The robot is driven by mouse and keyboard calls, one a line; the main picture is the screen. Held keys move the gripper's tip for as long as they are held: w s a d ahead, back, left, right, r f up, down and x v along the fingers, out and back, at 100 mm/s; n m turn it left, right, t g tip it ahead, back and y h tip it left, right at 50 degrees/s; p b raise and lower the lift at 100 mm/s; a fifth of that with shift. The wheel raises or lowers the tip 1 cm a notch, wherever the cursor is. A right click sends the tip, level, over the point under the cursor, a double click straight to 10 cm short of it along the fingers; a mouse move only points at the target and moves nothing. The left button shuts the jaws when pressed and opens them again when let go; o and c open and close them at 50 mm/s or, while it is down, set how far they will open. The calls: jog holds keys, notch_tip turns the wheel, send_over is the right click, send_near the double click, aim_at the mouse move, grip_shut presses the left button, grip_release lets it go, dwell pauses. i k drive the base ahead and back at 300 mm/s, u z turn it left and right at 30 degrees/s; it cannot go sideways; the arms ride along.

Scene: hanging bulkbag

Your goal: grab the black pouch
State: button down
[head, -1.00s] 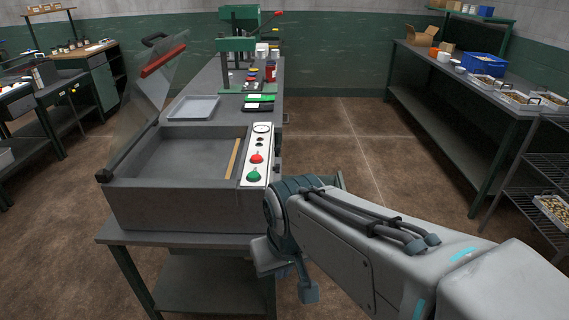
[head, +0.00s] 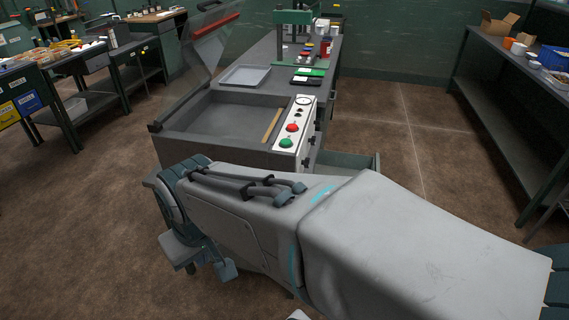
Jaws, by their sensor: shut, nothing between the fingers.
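The black pouch (head: 306,79) looks like a small dark flat item with a pale label. It lies on the long grey bench in the head view, just in front of a green flat item (head: 313,71). It is small, so its details are unclear. My arm crosses the lower part of the view, well in front of the pouch and apart from it. My gripper's fingers cannot be made out; they are hidden or out of the picture.
A grey machine tub (head: 185,150) with a raised clear lid and a red-and-green button panel (head: 294,129) stands between my arm and the pouch. A grey tray (head: 245,75) lies left of the pouch. An open drawer (head: 350,160) juts right. Floor is clear right of the bench.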

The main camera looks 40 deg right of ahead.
aim_at(296, 80)
jog(key=u, duration=1.6)
jog(key=k, duration=1.9)
jog(key=z, duration=3.05)
jog(key=i, duration=1.5)
jog(key=z, duration=0.45)
